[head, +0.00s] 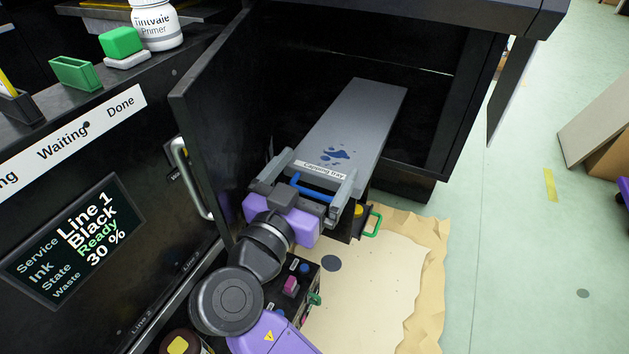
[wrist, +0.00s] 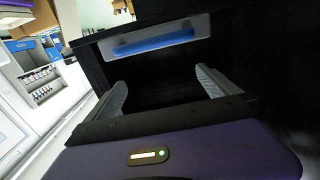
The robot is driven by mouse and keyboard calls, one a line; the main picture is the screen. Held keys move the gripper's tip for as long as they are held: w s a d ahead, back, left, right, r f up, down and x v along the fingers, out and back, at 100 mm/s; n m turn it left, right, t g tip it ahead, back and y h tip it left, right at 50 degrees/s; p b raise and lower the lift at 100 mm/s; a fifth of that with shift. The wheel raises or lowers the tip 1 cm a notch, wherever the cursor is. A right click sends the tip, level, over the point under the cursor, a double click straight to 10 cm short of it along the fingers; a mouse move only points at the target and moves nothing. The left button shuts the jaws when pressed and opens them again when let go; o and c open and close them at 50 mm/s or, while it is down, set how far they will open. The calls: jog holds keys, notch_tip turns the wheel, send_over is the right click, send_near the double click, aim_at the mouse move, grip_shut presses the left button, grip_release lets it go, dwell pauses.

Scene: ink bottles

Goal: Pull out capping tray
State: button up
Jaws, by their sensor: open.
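The capping tray (head: 353,115) is a long grey tray with dark blue ink stains and a "Capping tray" label on its front. It sticks out of the open dark cabinet. Its blue handle (head: 312,188) is at the front end, and the handle also shows in the wrist view (wrist: 153,40). My gripper (head: 318,184) is at the tray's front with its fingers spread to either side of the handle. In the wrist view my gripper (wrist: 162,88) is open, with the handle beyond the fingers. I cannot tell if a finger touches the tray.
The open cabinet door (head: 215,110) stands just left of my arm. A green handle (head: 374,222) is below the tray. A tan sheet (head: 400,275) covers the floor. A box with coloured knobs (head: 305,285) is near my arm. The floor at right (head: 540,200) is mostly clear.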

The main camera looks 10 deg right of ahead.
notch_tip(320, 180, up, 14)
jog(key=p, duration=0.4)
jog(key=shift+r, duration=0.15)
